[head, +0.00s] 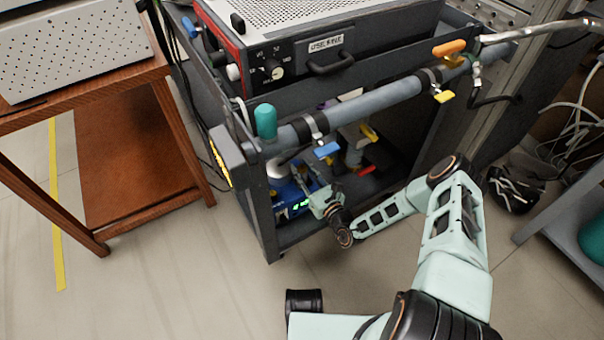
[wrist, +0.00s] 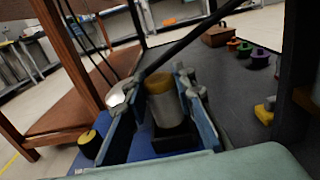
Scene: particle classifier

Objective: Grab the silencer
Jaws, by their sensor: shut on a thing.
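In the wrist view, the silencer, which I take to be a grey cylinder with a brass-coloured top (wrist: 164,97), stands upright on a dark square fitting. My gripper (wrist: 158,88) has one finger on each side of it and is shut on it. The fitting sits on a blue device (wrist: 150,146). In the head view, my gripper (head: 301,181) reaches into the lower front of the dark cart, over the blue device (head: 291,199) with a green lit display. The silencer cannot be made out clearly there.
The dark cart (head: 262,218) has a grey pipe (head: 375,100) with coloured valve handles running above my gripper. A wooden table (head: 130,150) stands to the left. Several coloured knobs lie deeper in the cart.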

